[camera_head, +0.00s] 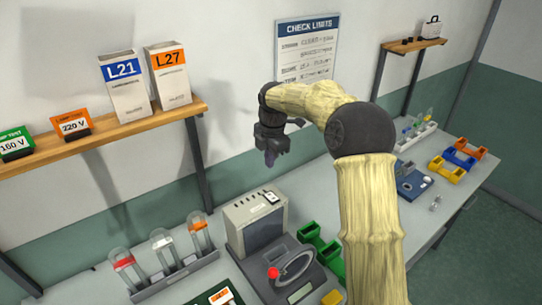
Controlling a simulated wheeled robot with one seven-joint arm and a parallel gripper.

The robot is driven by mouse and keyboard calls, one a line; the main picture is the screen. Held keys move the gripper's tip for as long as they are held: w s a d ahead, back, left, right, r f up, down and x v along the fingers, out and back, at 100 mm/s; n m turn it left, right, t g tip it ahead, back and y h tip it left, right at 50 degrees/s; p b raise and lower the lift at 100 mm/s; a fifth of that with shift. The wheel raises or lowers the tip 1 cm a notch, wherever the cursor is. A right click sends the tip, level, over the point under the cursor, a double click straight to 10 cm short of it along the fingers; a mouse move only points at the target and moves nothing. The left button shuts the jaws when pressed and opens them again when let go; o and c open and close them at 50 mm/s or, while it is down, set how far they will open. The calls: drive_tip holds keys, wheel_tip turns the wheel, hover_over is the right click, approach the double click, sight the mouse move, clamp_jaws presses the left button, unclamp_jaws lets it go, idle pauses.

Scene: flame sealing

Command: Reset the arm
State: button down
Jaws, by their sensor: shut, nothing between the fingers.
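My arm rises from the bottom right of the middle and bends left at a dark elbow joint. My gripper (270,158) is dark and hangs pointing down in the air, above the back of the grey bench machine (255,222) and in front of the wall. Its fingers are small in view and appear shut with nothing held. It touches nothing that I can see.
A rack of labelled tubes (165,255) stands left of the machine. Green holders (322,245) stand to its right, partly behind my arm. A wooden shelf (110,130) carries the L21 box (125,88) and the L27 box (168,75). Coloured holders (458,160) sit at the bench's far right.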

wheel_tip(320, 180, up, 2)
drive_tip(key=shift+r, duration=0.15)
idle(0.3)
drive_tip(key=s+d+f+m+b, duration=0.1)
drive_tip(key=s+d+f+m, duration=0.2)
drive_tip(key=s+m, duration=0.5)
drive_tip(key=s+d+f+m+t+b, duration=0.1)
drive_tip(key=s+d+f+m, duration=0.3)
drive_tip(key=s+m, duration=0.4)
drive_tip(key=s+d+f+m+b, duration=0.1)
drive_tip(key=s+d+f+m, duration=0.2)
drive_tip(key=s, duration=1)
drive_tip(key=d+m, duration=0.2)
drive_tip(key=m, duration=0.3)
drive_tip(key=shift+d+f+m+t+h, duration=0.15)
drive_tip(key=shift+f+m+t+h, duration=0.15)
